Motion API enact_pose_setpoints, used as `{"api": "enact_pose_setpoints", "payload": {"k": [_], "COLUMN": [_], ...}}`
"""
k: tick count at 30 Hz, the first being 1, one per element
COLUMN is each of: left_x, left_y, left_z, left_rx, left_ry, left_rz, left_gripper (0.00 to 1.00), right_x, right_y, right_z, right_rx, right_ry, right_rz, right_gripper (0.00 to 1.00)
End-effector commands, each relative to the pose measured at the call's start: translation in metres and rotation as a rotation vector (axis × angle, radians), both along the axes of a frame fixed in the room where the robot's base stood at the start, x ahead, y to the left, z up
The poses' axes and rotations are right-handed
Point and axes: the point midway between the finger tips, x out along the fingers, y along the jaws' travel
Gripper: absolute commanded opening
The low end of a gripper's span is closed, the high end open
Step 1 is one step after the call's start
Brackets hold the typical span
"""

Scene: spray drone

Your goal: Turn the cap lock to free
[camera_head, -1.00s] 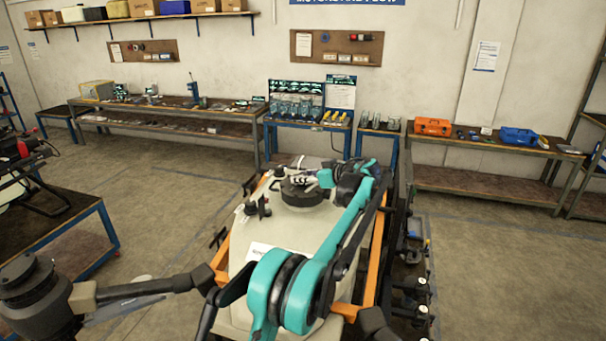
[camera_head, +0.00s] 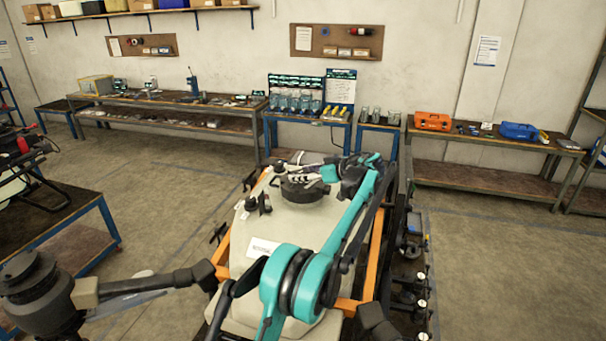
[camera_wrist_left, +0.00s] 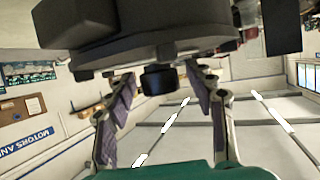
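The drone's cream tank (camera_head: 245,225) lies in the middle of the head view, with a round black cap (camera_head: 303,190) on its far part. My teal left arm reaches over the tank to the cap's right side. Its gripper (camera_head: 333,172) is small and partly hidden there by the arm. In the left wrist view, the two fingers of my left gripper (camera_wrist_left: 162,82) stand apart. A short black round knob (camera_wrist_left: 160,80) shows between the fingertips, beneath a large dark body, with visible gaps at both sides. I cannot tell the lock's position. My right gripper is out of view.
Orange frame bars (camera_head: 372,265) flank the tank. A drone arm with a dark motor (camera_head: 35,285) sticks out at the lower left. A blue-framed bench (camera_head: 95,215) stands left. Workbenches line the wall, one with an orange case (camera_head: 432,121) and blue case (camera_head: 519,131).

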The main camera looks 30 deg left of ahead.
Motion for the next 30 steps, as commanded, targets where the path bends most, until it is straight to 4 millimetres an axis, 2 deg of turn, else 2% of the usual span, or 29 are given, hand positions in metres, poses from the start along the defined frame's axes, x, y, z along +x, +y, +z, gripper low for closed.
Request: {"api": "enact_pose_setpoints", "payload": {"k": [8, 11, 21, 25, 30], "left_x": [0.0, -0.001, -0.007, -0.009, -0.01], "left_y": [-0.006, -0.02, -0.086, -0.102, -0.11], "left_z": [0.004, 0.009, 0.036, 0.043, 0.046], "left_rx": [0.002, 0.002, 0.001, 0.001, 0.001], "left_ry": [0.0, -0.001, 0.0, 0.001, 0.001], "left_rz": [-0.002, -0.004, -0.003, -0.002, 0.0], "left_gripper": [0.54, 0.54, 0.54, 0.54, 0.54], "right_x": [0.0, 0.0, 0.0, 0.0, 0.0], "right_y": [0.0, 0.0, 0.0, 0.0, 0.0], "right_z": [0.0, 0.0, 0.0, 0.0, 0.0], "right_rx": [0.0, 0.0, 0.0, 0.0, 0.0], "right_ry": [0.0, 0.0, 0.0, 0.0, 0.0], "right_rz": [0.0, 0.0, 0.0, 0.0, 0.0], "right_gripper": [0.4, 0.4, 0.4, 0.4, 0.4]}}
